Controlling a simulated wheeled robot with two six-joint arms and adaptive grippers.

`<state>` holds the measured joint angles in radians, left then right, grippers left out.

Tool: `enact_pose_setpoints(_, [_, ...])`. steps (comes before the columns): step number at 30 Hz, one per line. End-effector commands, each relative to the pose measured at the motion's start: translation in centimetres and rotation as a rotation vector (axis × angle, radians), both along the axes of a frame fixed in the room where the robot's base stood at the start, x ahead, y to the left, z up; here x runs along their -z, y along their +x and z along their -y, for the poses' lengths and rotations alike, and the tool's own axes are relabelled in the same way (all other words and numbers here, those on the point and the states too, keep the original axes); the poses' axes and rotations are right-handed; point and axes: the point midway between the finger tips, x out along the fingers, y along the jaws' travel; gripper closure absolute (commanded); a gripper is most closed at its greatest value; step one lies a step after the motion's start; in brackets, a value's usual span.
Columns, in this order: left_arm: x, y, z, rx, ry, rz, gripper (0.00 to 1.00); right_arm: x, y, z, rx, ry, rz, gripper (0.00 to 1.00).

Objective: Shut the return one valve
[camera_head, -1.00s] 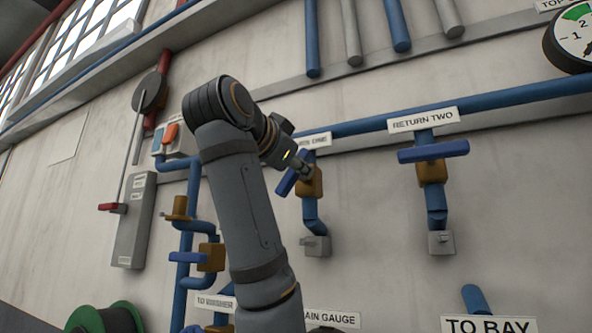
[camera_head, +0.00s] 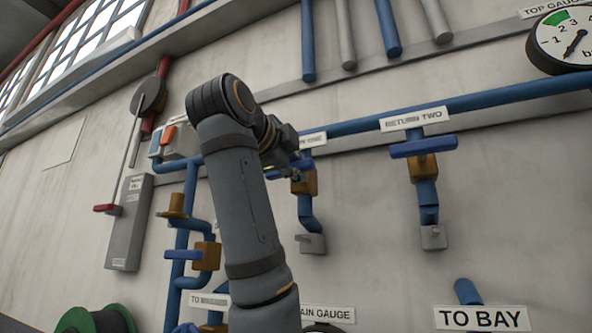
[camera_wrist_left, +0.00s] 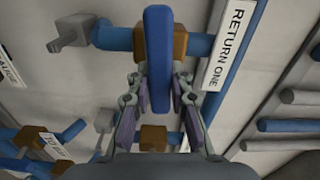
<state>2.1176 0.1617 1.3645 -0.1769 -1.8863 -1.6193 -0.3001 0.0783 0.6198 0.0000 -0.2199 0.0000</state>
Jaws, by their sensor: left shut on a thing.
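The return one valve has a blue bar handle (camera_wrist_left: 157,50) on a brown body (camera_wrist_left: 180,42), on a blue pipe. The "RETURN ONE" label (camera_wrist_left: 228,45) is beside it in the left wrist view. My left gripper (camera_wrist_left: 159,80) has its fingers on either side of the handle and is shut on it. The handle lies crosswise to its pipe. In the head view, my left gripper (camera_head: 291,168) and arm hide part of the handle; the valve body (camera_head: 305,182) shows below, and the label (camera_head: 312,140) is partly covered. My right gripper is not in view.
The return two valve's blue handle (camera_head: 424,146) is to the right, crosswise to its pipe. A long blue pipe (camera_head: 480,103) runs above both valves. A round gauge (camera_head: 562,40) is at upper right. A grey lever box (camera_head: 129,222) and a green reel (camera_head: 112,318) are left.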

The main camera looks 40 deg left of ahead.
Motion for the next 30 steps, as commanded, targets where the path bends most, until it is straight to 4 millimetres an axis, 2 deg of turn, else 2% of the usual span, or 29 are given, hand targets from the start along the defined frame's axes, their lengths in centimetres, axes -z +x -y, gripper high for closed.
enact_pose_setpoints(9, [0.21, 0.04, 0.00, -0.001, 0.090, -0.030, 1.00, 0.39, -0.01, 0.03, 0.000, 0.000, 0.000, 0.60])
enact_pose_setpoints(24, [0.21, 0.04, 0.01, 0.000, 0.103, -0.035, 1.00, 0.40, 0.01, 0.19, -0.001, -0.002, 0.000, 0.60])
enact_pose_setpoints(25, [0.21, 0.04, 0.01, 0.000, 0.103, -0.035, 0.76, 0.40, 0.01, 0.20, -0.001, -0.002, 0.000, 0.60])
enact_pose_setpoints(30, [0.20, 0.03, 0.01, 0.000, 0.103, -0.034, 0.57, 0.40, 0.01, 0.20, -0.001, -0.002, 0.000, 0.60])
